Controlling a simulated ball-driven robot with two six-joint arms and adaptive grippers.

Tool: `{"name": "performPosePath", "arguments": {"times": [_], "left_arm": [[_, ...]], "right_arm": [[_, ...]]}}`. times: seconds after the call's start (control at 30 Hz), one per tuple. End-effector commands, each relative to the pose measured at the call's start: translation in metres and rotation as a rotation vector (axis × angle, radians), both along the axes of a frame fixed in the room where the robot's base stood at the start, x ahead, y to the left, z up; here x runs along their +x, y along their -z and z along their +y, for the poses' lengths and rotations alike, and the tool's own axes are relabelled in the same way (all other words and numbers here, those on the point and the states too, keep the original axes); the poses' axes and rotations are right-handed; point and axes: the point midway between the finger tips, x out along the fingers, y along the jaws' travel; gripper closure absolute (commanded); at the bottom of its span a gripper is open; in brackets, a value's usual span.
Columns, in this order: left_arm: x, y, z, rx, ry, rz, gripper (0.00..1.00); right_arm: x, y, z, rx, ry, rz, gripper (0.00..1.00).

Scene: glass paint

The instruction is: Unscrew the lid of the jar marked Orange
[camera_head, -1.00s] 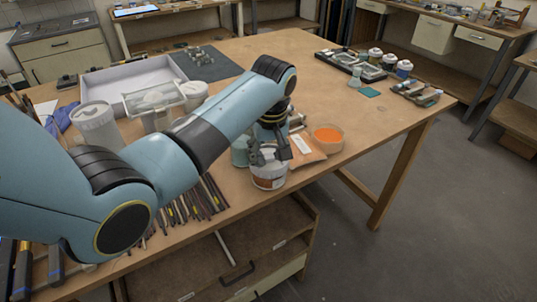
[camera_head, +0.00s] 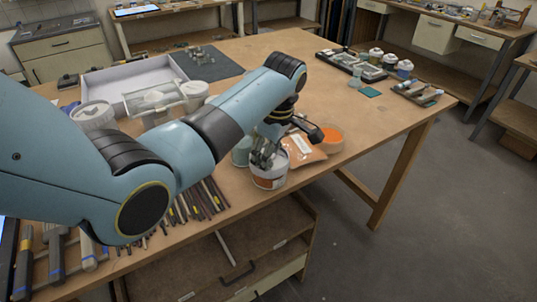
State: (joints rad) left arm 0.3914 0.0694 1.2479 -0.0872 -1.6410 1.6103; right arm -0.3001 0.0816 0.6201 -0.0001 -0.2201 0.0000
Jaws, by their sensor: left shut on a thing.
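A white jar (camera_head: 268,180) with a small reddish label stands near the front edge of the wooden table. Its label text is too small to read. My left gripper (camera_head: 264,157) comes down on its top, with its fingers shut on the lid. The lid is mostly hidden by the fingers. The jar stands upright on the table. My right gripper is out of view.
An orange packet (camera_head: 307,150) and a dish of orange powder (camera_head: 329,136) sit close to the jar's right. A greenish jar (camera_head: 241,152) is just behind its left. Dark rods (camera_head: 205,199) lie to the left. The table's right middle (camera_head: 370,125) is clear.

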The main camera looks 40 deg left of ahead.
Motion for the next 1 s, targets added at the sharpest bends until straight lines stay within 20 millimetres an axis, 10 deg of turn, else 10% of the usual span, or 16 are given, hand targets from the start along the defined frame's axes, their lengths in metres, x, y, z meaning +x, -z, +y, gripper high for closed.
{"name": "performPosePath", "arguments": {"times": [1.0], "left_arm": [[-0.007, -0.004, -0.002, -0.005, -0.200, 0.018, 1.00]], "right_arm": [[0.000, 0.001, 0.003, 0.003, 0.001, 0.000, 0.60]]}}
